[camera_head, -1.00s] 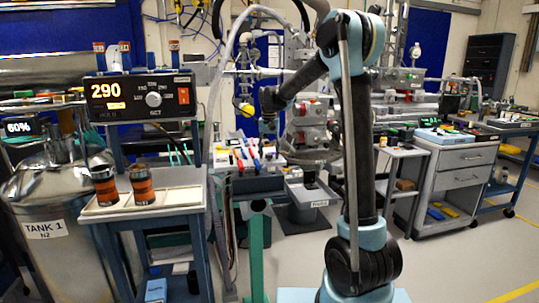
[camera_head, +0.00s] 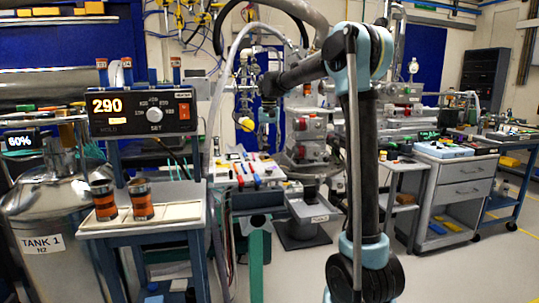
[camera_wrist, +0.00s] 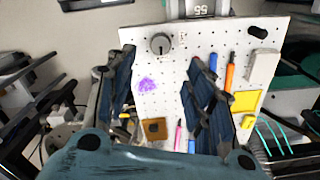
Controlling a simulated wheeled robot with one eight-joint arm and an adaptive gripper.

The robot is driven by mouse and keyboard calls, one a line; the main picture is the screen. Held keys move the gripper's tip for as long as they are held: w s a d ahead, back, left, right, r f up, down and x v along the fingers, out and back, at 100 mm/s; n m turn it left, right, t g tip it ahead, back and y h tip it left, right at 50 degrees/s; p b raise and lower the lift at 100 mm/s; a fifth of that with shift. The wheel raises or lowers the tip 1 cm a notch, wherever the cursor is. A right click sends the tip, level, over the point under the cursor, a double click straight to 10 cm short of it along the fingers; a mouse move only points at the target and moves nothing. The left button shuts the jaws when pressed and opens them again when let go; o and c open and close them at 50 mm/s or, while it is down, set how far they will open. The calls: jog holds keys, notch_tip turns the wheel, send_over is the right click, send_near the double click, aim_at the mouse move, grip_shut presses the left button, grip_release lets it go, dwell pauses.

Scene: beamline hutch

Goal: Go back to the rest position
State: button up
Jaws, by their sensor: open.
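My arm stands upright in the middle of the head view, with its forearm reaching left. My gripper (camera_head: 268,112) hangs at the forearm's end above the tool tray (camera_head: 250,175), small and partly blurred there. In the wrist view the two dark fingers of my gripper (camera_wrist: 165,80) are spread apart. Nothing is held between them. Behind them is a white perforated board (camera_wrist: 185,65) with a knob (camera_wrist: 161,43), pens, a yellow piece (camera_wrist: 246,101) and a brown square (camera_wrist: 154,128).
A cart at left carries two orange-banded cylinders (camera_head: 141,199) and a controller reading 290 (camera_head: 140,113). A metal tank (camera_head: 55,210) stands beside it. A grey drawer cabinet (camera_head: 455,190) and blue cart (camera_head: 515,185) stand right. Floor at lower right is clear.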

jog(key=shift+r, duration=0.45)
jog(key=shift+s, duration=0.1)
jog(key=s+d+f+t, duration=0.1)
jog(key=s+d+f, duration=0.1)
jog(key=s+d, duration=0.7)
jog(key=s+d+f, duration=0.3)
jog(key=s+d, duration=0.4)
jog(key=s, duration=0.4)
jog(key=s+d+f, duration=0.4)
jog(key=s+f, duration=0.5)
jog(key=s, duration=0.1)
jog(key=s+d+f+t, duration=0.1)
jog(key=s+d+f, duration=0.3)
jog(key=s+f, duration=0.5)
jog(key=shift+s+d+f+n, duration=0.3)
jog(key=shift+s+n, duration=0.1)
jog(key=shift+s, duration=0.5)
